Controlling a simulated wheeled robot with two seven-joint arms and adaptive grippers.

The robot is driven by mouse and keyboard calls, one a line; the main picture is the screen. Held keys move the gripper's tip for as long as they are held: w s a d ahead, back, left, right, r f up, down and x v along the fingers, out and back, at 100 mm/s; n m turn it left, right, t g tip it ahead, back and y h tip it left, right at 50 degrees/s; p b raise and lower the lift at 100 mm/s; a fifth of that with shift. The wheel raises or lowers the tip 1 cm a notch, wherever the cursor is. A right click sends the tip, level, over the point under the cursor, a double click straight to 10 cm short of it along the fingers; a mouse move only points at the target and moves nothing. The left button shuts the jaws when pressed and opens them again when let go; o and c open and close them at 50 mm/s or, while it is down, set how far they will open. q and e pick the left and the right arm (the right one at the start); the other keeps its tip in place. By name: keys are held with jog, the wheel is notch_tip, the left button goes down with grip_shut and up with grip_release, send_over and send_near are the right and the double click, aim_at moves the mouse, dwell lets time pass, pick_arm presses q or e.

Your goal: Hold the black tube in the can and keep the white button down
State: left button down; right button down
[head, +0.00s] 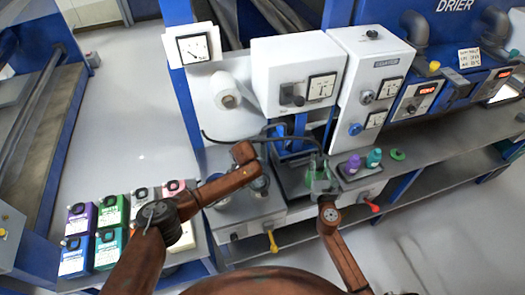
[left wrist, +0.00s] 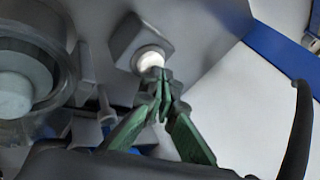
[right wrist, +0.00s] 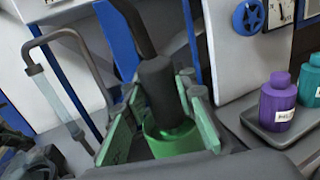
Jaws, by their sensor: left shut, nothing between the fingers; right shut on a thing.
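The black tube (right wrist: 158,95) stands nearly upright in the right wrist view, its lower end inside a green can (right wrist: 172,142). A dark hose runs up from its top. My right gripper (right wrist: 160,112) is shut on the tube, with a green finger on each side; it also shows in the head view (head: 322,178). The white button (left wrist: 150,60) sits on a small grey block in the left wrist view. My left gripper (left wrist: 162,82) is shut and empty, its tips at the button's lower edge and seeming to touch it. How far the button is pressed cannot be told.
A tray (right wrist: 270,135) with a purple bottle (right wrist: 280,103) and a teal bottle (head: 374,157) lies right of the can. White machine boxes with dials (head: 300,75) stand behind. Several coloured containers (head: 112,210) stand at the left. A bent pipe (right wrist: 65,40) rises beside my right gripper.

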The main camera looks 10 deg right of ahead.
pick_arm(q)
jog(key=shift+f, duration=0.6)
dwell(1.5)
dwell(2.0)
jog(key=shift+r, duration=3.55)
jog(key=v, duration=1.2)
pick_arm(e)
jog(key=c, duration=1.5)
grip_release()
